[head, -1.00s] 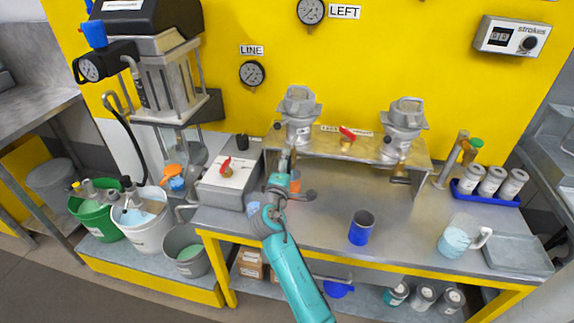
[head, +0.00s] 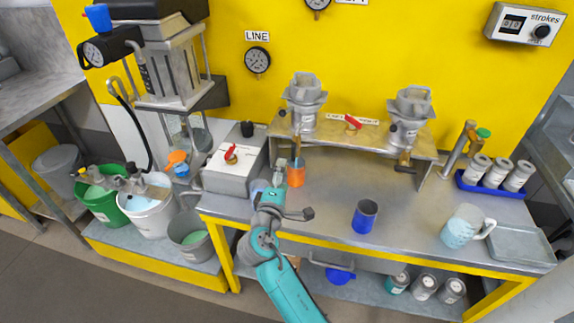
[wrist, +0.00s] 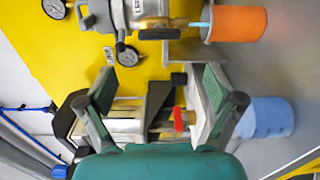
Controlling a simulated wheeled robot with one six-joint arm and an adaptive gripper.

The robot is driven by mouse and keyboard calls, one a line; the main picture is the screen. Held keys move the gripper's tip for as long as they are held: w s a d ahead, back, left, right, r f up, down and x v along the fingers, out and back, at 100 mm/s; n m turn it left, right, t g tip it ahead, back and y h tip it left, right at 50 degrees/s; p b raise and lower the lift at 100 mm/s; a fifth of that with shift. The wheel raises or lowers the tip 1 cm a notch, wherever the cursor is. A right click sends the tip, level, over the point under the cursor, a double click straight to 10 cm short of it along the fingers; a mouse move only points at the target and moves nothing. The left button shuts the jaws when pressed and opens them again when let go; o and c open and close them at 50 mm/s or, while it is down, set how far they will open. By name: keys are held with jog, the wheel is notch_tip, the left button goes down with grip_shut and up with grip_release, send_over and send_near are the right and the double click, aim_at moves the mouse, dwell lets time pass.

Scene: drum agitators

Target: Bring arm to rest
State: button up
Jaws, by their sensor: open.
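My teal arm (head: 277,277) reaches up from the bottom of the head view over the front of the steel bench. My gripper (wrist: 160,85) is open in the wrist view, its two pads apart with nothing held between them. In the head view the gripper is small and partly hidden by my wrist. An orange cup (head: 296,174) stands just beyond it, under the left agitator head (head: 304,103); the cup also shows at upper right in the wrist view (wrist: 238,20). A light blue cup (wrist: 267,117) is right of the gripper in the wrist view.
A grey box with a red valve (head: 235,158) stands left of the gripper. A blue cup (head: 364,217) and a jug (head: 462,227) stand to the right on the bench (head: 415,225). Buckets (head: 144,215) stand at left. The bench middle is mostly clear.

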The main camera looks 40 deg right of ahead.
jog(key=shift+s+a, duration=0.45)
jog(key=shift+a, duration=0.15)
jog(key=s+a+f+t+y, duration=0.1)
jog(key=s+a+f+y, duration=0.45)
jog(key=s+f, duration=0.35)
jog(key=s+a+f+t+y, duration=0.2)
jog(key=s+a+f+y, duration=0.5)
jog(key=s, duration=0.5)
jog(key=s+a+r+m+y, duration=0.1)
jog(key=s+r+m, duration=0.3)
jog(key=s, duration=0.7)
jog(key=s+a+r+m, duration=0.3)
jog(key=s+r, duration=0.2)
jog(key=s, duration=0.6)
jog(key=shift+m+t+y, duration=0.35)
jog(key=shift+m+t, duration=0.05)
jog(key=shift+r, duration=0.1)
